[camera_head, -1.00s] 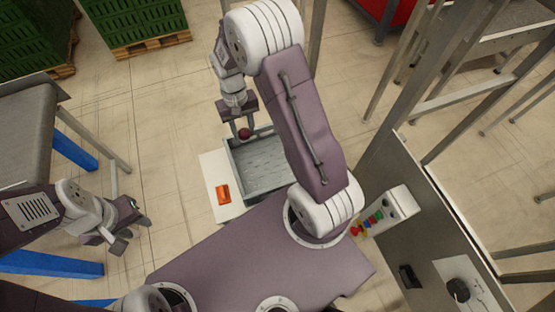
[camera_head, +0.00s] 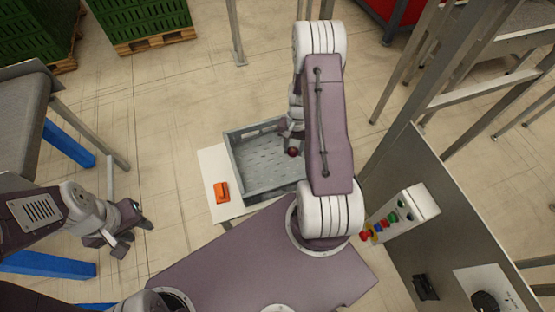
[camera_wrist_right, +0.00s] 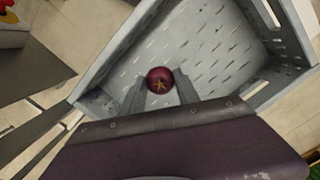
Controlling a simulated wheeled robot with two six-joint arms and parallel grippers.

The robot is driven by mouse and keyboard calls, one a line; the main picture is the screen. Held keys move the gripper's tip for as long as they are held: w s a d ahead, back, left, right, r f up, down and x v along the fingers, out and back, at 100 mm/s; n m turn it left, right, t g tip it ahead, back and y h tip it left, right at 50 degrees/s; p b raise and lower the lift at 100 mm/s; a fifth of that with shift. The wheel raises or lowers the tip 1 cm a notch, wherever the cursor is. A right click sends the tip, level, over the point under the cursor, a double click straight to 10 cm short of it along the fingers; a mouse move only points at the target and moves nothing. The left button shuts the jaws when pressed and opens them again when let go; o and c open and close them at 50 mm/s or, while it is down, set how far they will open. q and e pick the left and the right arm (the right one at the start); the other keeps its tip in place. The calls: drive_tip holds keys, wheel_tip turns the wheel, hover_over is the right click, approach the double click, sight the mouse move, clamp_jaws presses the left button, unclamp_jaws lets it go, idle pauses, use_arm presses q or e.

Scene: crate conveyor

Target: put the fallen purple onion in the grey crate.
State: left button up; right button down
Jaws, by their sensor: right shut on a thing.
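The purple onion (camera_head: 293,152) is dark red-purple and round. In the right wrist view the onion (camera_wrist_right: 160,80) sits between the fingertips of my right gripper (camera_wrist_right: 158,88), which is shut on it. My right gripper (camera_head: 293,148) is over the right part of the grey crate (camera_head: 236,169); my arm hides that side of the crate. The right wrist view shows the crate's slotted floor beyond the onion, with its wall (camera_wrist_right: 297,40) at the right. The crate looks empty otherwise. My left gripper (camera_head: 131,228) is at the left, apart from the crate, with its fingers apart and nothing between them.
The crate stands on a white stand (camera_head: 213,165) with an orange object (camera_head: 222,191) on its left. A grey conveyor (camera_head: 20,125) with blue legs is at the left. A control box (camera_head: 403,212) with coloured buttons and a grey panel stand at the right.

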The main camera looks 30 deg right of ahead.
hover_over(265, 164)
drive_tip(key=f, duration=0.6)
drive_tip(key=shift+w+d+f, duration=0.15)
drive_tip(key=shift+w+f, duration=0.05)
drive_tip(key=shift+f, duration=2.05)
drive_tip(key=c, duration=0.9)
unclamp_jaws()
drive_tip(key=shift+f, duration=0.15)
drive_tip(key=s+a+r+n+t, duration=0.1)
drive_tip(key=s+a+r+n, duration=0.1)
drive_tip(key=r, duration=0.9)
drive_tip(key=s+a+r+n, duration=0.1)
drive_tip(key=a+r+n, duration=0.1)
drive_tip(key=r, duration=0.9)
drive_tip(key=s+a+r+n, duration=0.1)
drive_tip(key=s+r, duration=0.1)
drive_tip(key=s, duration=0.1)
drive_tip(key=s+a+r+n, duration=0.1)
drive_tip(key=s+r+n, duration=0.1)
drive_tip(key=s, duration=0.2)
drive_tip(key=s+a+r+n+t, duration=0.1)
drive_tip(key=s+r+n, duration=0.1)
drive_tip(key=s, duration=0.1)
drive_tip(key=shift+s+a+h, duration=0.15)
drive_tip(key=shift+a+h, duration=0.2)
drive_tip(key=shift+h, duration=0.05)
